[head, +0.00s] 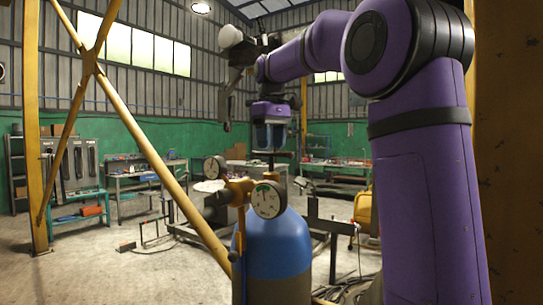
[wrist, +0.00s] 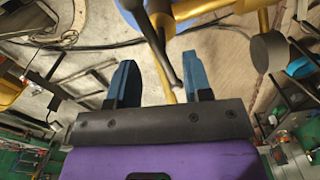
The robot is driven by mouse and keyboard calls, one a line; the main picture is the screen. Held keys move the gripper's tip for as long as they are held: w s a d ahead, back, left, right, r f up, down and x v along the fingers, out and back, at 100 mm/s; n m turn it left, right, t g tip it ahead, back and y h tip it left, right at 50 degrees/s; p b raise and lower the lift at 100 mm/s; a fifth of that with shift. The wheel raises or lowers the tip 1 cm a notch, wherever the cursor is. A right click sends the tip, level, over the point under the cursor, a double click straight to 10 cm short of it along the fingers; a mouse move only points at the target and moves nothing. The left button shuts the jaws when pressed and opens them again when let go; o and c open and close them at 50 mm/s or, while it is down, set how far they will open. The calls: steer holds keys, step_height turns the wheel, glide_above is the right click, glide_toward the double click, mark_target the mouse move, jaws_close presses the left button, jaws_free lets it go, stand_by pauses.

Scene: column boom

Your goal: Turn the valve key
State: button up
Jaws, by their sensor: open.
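The valve key (head: 270,154) is a dark T-shaped bar on a stem above the yellow valve (head: 238,190) of a blue gas cylinder (head: 280,245). In the wrist view the dark key bar (wrist: 164,48) runs from the top edge down toward my fingers, its end appearing between them. My gripper (head: 271,146), purple with blue-grey fingers, points down just above the key. In the wrist view my gripper (wrist: 160,75) has its two fingers wide apart with nothing clamped. Whether the fingertips reach down to the bar's height I cannot tell.
A yellow cross-braced frame (head: 120,95) stands at left. Workbenches (head: 135,180) line the back. Dark cables (head: 350,287) lie on the floor right of the cylinder.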

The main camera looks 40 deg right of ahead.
step_height(320, 180, up, 6)
steer(key=shift+f, duration=0.1)
stand_by(0.7)
